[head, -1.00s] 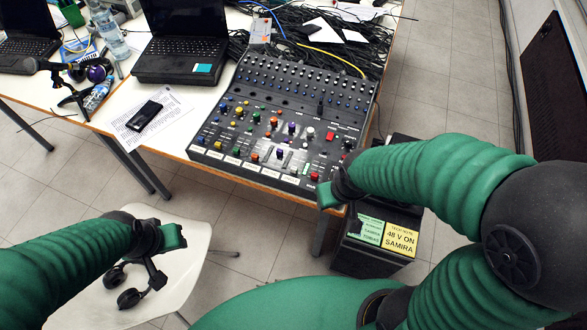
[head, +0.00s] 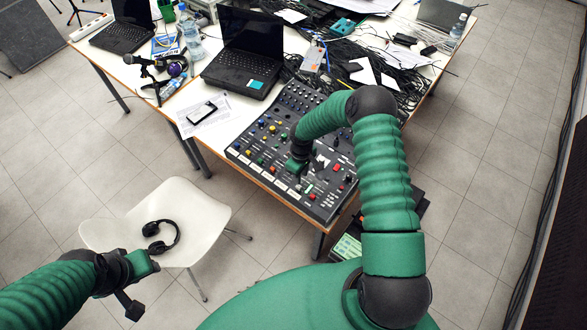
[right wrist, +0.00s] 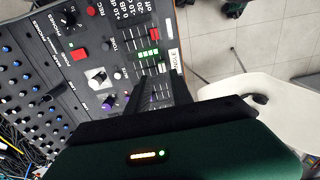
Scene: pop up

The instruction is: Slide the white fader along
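The dark mixing console (head: 262,148) lies at the table's front edge, with rows of coloured knobs and short fader slots. My right gripper (head: 294,170) is low over its front middle part and hides some controls. In the right wrist view my dark finger (right wrist: 138,92) reaches over the console panel (right wrist: 75,110), close to purple knobs and fader slots. A white control (right wrist: 98,75) shows beside the finger; I cannot tell if it is the white fader. Whether the finger touches anything is unclear. My left gripper (head: 140,284) is away from the console, over the floor near the chair.
A laptop (head: 240,80), a phone (head: 201,113) and tangled black cables (head: 385,85) lie on the table around the console. A white chair (head: 190,205) with black headphones (head: 160,237) stands in front. A dark box stands under the table's right corner.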

